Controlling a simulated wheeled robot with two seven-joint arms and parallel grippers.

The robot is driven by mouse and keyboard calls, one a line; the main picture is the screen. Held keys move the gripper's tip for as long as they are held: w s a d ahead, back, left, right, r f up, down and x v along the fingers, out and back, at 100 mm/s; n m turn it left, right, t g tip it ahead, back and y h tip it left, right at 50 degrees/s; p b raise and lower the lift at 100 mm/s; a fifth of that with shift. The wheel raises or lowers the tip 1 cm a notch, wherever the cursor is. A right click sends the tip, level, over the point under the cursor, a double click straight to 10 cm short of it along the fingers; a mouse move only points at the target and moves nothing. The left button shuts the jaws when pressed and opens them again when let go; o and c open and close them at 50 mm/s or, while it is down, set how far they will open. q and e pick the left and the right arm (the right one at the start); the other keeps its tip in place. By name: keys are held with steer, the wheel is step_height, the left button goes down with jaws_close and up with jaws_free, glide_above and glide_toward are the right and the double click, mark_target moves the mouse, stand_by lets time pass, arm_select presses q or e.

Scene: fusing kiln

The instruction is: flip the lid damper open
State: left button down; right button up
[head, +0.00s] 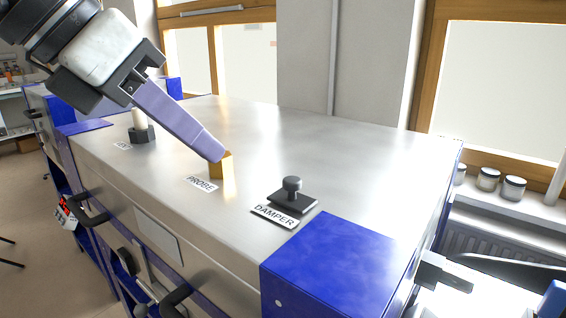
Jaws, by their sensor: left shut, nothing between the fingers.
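The lid damper (292,198) is a dark square plate with a round knob standing on it, on the kiln's metal lid (330,150). A DAMPER label (275,217) lies in front of it. My left gripper (218,156) reaches in from the upper left with its purple fingers shut and empty. Its tips are at a small brass block (222,172) behind the PROBE label (202,185), left of the damper and apart from it. The tips overlap the top of the block; I cannot tell if they touch it. My right gripper does not show.
A dark nut-like fitting with a pale peg (141,132) stands at the lid's left. A blue corner panel (335,265) is in front of the damper. Dark handles (90,208) stick out along the front. Jars (488,180) stand on the sill at right. The lid behind the damper is clear.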

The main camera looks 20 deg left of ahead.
arm_select(q)
steer(key=s, duration=0.1)
glide_toward(289, 195)
steer(key=f, duration=0.1)
steer(key=s+f, duration=0.1)
steer(key=f, duration=0.1)
steer(key=shift+a, duration=0.2)
steer(key=shift+w+d+p, duration=0.25)
steer(key=shift+w+d, duration=0.05)
steer(key=shift+w, duration=0.25)
steer(key=shift+w+d+p, duration=0.25)
steer(key=shift+w+d, duration=0.05)
steer(key=shift+w, duration=0.25)
steer(key=shift+w+d, duration=0.2)
steer(key=shift+w, duration=0.1)
steer(key=shift+w+d+f, duration=0.1)
steer(key=shift+w+f, duration=0.05)
steer(key=shift+w, duration=0.1)
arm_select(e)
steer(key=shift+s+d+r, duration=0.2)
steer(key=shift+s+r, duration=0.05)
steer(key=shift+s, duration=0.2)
